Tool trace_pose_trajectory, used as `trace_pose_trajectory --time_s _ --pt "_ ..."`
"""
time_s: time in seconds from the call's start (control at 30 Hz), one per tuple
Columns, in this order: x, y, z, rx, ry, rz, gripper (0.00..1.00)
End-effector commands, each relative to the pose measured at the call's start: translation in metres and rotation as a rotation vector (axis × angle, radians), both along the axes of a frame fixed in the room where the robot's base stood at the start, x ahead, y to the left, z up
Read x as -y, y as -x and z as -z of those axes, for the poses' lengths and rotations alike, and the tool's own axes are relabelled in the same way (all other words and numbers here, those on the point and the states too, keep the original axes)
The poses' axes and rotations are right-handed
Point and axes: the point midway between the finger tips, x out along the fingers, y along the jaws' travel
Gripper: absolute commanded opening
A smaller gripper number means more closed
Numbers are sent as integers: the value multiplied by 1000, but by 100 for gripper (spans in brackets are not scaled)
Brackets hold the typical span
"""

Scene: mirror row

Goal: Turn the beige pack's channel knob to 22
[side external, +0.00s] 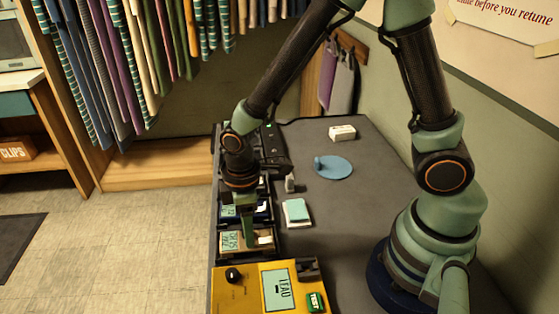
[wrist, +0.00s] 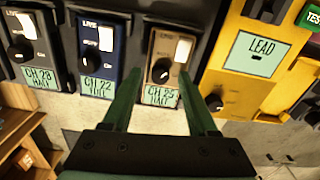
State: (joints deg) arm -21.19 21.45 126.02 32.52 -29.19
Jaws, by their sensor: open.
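The beige pack (wrist: 163,42) is in the wrist view, the rightmost of three packs. It has a black knob (wrist: 161,71), a white rocker switch (wrist: 183,50) and a pale green label (wrist: 160,96) that appears to read CH 25. In the side view the pack (side external: 263,241) sits near the yellow unit, partly hidden by my gripper (side external: 246,235). In the wrist view my gripper (wrist: 158,76) is open and empty. Its green fingers lie either side of the knob; whether they touch it, I cannot tell.
A navy pack (wrist: 108,40), label apparently CH 22, and a black pack (wrist: 40,35), label apparently CH 28, stand left of it. A yellow unit (wrist: 225,80) marked LEAD is close on the right. A blue disc (side external: 335,168) and small boxes lie on the grey table (side external: 350,215).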

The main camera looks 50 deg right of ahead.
Motion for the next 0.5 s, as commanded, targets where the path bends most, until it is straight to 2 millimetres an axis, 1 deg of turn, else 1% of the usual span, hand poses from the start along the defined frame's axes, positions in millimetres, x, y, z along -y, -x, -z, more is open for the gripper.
trace_pose_trajectory --time_s 0.1,0.17,0.2,0.23,0.27,0.5 --pt "0 0 0 0 0 0 59" --pt "0 0 0 0 0 0 36" --pt "0 0 0 0 0 0 21" --pt "0 0 0 0 0 0 9" --pt "0 0 0 0 0 0 0" --pt "0 0 0 0 0 -34 0"
